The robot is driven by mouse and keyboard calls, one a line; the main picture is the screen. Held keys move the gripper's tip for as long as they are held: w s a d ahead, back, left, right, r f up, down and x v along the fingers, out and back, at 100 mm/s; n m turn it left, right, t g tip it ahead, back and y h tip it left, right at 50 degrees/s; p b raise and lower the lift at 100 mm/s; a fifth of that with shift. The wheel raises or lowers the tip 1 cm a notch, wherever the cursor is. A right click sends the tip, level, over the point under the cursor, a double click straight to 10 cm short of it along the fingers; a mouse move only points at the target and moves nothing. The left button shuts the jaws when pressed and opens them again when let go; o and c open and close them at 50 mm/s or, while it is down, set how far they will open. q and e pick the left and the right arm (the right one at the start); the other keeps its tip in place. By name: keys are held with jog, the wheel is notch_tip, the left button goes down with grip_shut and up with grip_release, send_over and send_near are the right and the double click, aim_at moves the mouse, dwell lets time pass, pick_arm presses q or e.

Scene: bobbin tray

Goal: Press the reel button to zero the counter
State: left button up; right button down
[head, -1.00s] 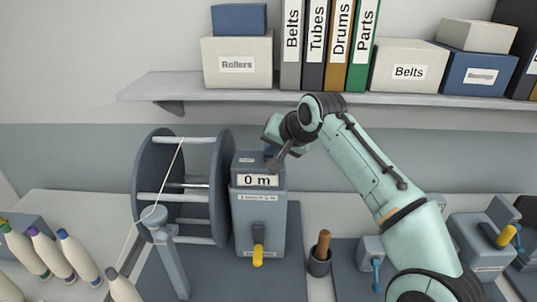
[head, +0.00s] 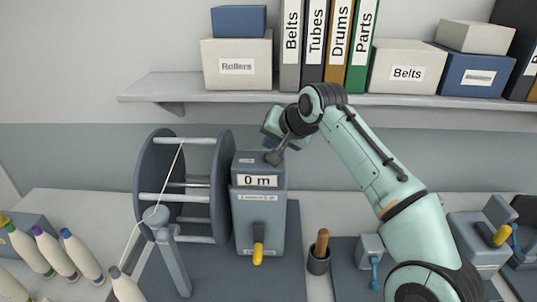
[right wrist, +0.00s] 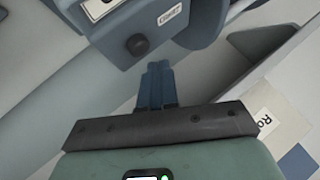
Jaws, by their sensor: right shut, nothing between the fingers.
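The reel counter box (head: 259,222) stands beside the winding reel (head: 160,190), and its display (head: 257,181) reads "0 m". My right gripper (head: 273,158) is over the top right of the box, shut and empty. In the right wrist view the dark round button (right wrist: 138,45) shows on the box top. The shut blue fingers (right wrist: 157,72) point toward the box, with their tips a little below and to the right of the button in that picture, and appear apart from it. In the head view I cannot make out the button near the fingers. My left gripper is not in view.
A yellow-handled crank (head: 258,253) sticks out at the box front. A cup with a wooden-handled tool (head: 319,255) stands to its right. A shelf (head: 300,97) with boxes and binders runs above. Several thread bobbins (head: 82,255) stand at left.

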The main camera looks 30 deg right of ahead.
notch_tip(320, 180, up, 2)
jog(key=shift+w+r+p, duration=0.1)
jog(key=shift+r+p, duration=0.1)
jog(key=shift+p, duration=0.2)
jog(key=shift+w+r, duration=0.35)
jog(key=shift+r, duration=0.45)
jog(key=shift+s+r, duration=0.35)
jog(key=shift+s, duration=0.1)
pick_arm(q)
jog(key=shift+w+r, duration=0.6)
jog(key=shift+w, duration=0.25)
pick_arm(e)
jog(key=shift+w, duration=0.1)
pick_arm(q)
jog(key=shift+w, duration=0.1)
pick_arm(e)
jog(key=shift+w+f, duration=0.1)
